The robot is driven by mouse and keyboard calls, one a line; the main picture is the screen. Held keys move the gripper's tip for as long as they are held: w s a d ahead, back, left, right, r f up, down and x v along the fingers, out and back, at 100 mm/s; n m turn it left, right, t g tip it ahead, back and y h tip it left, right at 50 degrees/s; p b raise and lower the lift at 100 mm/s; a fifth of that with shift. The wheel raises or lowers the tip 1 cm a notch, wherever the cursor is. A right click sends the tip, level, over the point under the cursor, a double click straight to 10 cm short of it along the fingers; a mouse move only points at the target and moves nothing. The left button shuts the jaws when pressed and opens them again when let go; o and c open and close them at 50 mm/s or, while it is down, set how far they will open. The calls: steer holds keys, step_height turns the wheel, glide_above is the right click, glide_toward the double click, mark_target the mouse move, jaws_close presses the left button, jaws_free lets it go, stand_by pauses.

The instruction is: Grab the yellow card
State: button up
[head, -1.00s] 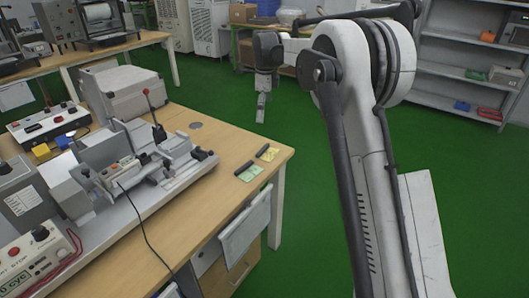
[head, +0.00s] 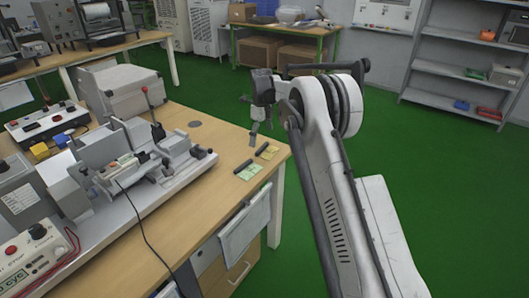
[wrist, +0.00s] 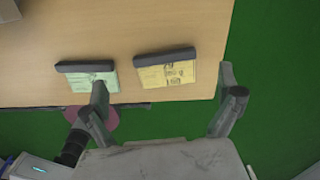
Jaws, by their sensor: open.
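The yellow card (head: 270,150) lies near the right end of the wooden workbench, with a dark bar across one end. It also shows in the wrist view (wrist: 166,75), right of a green card (wrist: 92,82) with a similar dark bar. In the head view the green card (head: 249,172) lies nearer to me. My gripper (head: 257,138) is open and empty, above the table corner beside the cards. In the wrist view its fingers (wrist: 162,85) are spread wide, one overlapping the green card in the picture and the other right of the yellow card, over the green floor.
A grey testing machine (head: 150,160) with levers fills the bench's middle, left of the cards. A grey case (head: 120,90) stands behind it. Papers hang on the bench's front side (head: 245,222). The bench top around the cards is bare, and its edge (wrist: 224,50) is close by.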

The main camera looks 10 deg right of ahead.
mark_target(263, 147)
steer(key=shift+w+d+f+b, duration=0.1)
steer(key=shift+d+f+b, duration=0.1)
steer(key=shift+f, duration=1)
steer(key=shift+d+f+b, duration=0.15)
steer(key=shift+d+f, duration=0.05)
steer(key=shift+f, duration=1.5)
steer(key=c, duration=1)
